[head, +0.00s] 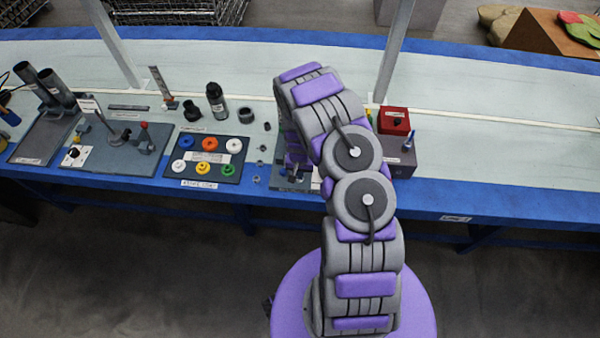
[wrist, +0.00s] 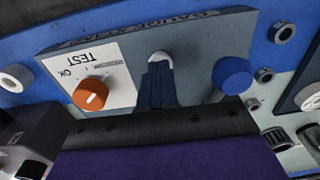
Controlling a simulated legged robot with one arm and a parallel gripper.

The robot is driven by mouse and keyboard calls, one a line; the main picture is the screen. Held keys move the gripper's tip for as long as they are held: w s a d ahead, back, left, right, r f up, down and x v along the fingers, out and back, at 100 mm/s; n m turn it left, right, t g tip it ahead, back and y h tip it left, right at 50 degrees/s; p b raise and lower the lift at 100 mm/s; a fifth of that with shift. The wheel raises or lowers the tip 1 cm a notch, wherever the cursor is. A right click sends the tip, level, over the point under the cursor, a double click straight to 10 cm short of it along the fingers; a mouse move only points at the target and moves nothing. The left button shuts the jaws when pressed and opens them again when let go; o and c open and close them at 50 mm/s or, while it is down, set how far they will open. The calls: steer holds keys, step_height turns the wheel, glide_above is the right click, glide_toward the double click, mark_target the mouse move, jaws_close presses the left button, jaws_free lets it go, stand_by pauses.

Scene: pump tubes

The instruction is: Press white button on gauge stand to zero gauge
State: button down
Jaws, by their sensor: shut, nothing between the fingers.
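In the wrist view the gauge stand (wrist: 195,45) is a grey-blue panel. The white button (wrist: 159,56) sits near its middle, partly covered by my fingertips. My gripper (wrist: 159,70) is shut and empty, with its dark blue fingers pointing at the button. The tips overlap the button's lower edge in the picture; I cannot tell whether they touch it or whether it is pushed in. In the head view my arm hides most of the gauge stand (head: 290,185), and the button cannot be made out.
On the panel, an orange knob (wrist: 91,94) on a white TEST/OK plate (wrist: 62,68) lies left of my fingers, and a blue knob (wrist: 232,75) lies right. Small rings and nuts (wrist: 284,32) lie beyond it. A dark box with a red block (head: 394,121) stands right of my arm.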

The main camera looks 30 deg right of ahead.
steer(key=shift+s+a+f+g, duration=0.15)
steer(key=shift+s+f, duration=0.25)
steer(key=shift+f, duration=0.1)
steer(key=shift+s+a+f+g, duration=0.15)
steer(key=shift+s+f, duration=0.25)
steer(key=shift+f, duration=0.05)
step_height(320, 180, up, 15)
steer(key=w+p, duration=0.1)
steer(key=p, duration=0.2)
steer(key=shift+w+d, duration=0.25)
steer(key=shift+d, duration=0.05)
stand_by(1.2)
